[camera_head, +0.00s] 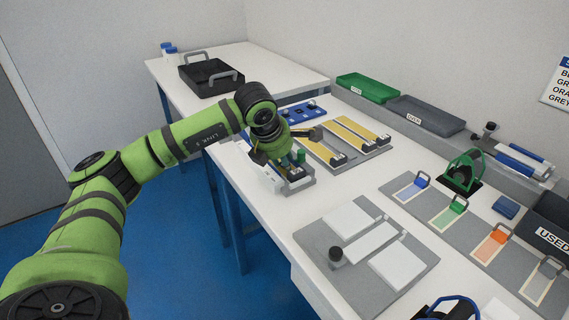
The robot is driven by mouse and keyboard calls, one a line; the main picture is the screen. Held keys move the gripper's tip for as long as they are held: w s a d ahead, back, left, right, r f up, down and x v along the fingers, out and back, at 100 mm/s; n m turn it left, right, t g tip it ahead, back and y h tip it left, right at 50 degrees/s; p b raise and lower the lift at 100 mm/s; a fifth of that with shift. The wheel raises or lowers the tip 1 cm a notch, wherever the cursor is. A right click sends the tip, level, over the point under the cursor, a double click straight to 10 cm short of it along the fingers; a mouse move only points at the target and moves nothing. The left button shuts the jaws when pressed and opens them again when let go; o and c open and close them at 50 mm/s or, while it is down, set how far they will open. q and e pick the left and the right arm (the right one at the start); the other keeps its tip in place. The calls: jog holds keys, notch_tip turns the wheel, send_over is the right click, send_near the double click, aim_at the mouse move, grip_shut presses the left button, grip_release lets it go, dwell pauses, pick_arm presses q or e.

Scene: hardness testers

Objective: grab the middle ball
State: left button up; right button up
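No ball can be made out for certain. A blue plate (303,112) behind my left wrist carries several small dark and light spots, too small to identify. My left arm comes in from the left, and its gripper (287,155) hangs over a small grey-and-white tray (290,185) near the table's left edge. A small green upright piece (301,156) shows beside the gripper. The fingertips blend with the dark parts there, so I cannot tell whether they are apart or hold anything.
Yellow-striped fixtures (345,140) lie just right of the gripper. A grey board with white plates (375,245) is in front. Green (367,88) and dark (427,115) trays line the back edge. A green-arched stand (462,172) is at right. Bare white table (290,215) lies between.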

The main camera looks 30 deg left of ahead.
pick_arm(q)
jog(key=shift+f, duration=0.15)
grip_shut()
